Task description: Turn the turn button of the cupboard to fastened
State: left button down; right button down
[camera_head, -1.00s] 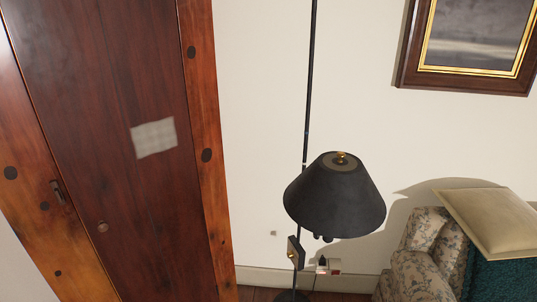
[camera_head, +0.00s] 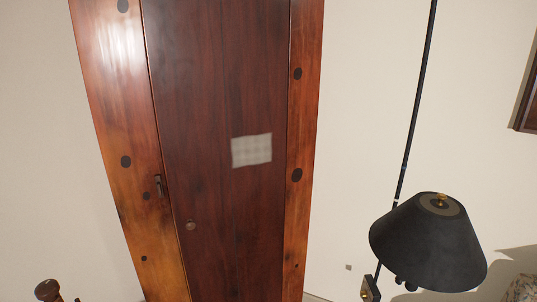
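The cupboard (camera_head: 222,80) stands left of centre, with a dark reddish door between lighter orange-brown frame posts. The door looks closed. A small dark turn button (camera_head: 158,186) sits on the left post, close beside the door's left edge. It looks roughly upright, along the post, and does not appear to cross onto the door. A round knob (camera_head: 190,225) is on the door, lower and to the right of the button. Neither of my grippers is in view.
A black floor lamp (camera_head: 428,245) stands to the right of the cupboard, its thin pole against the pale wall (camera_head: 365,100). A pale patch (camera_head: 251,150) is on the door. A turned dark wooden piece (camera_head: 47,290) shows at the lower left.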

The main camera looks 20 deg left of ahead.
aim_at(158, 179)
jog(key=u, duration=1.3)
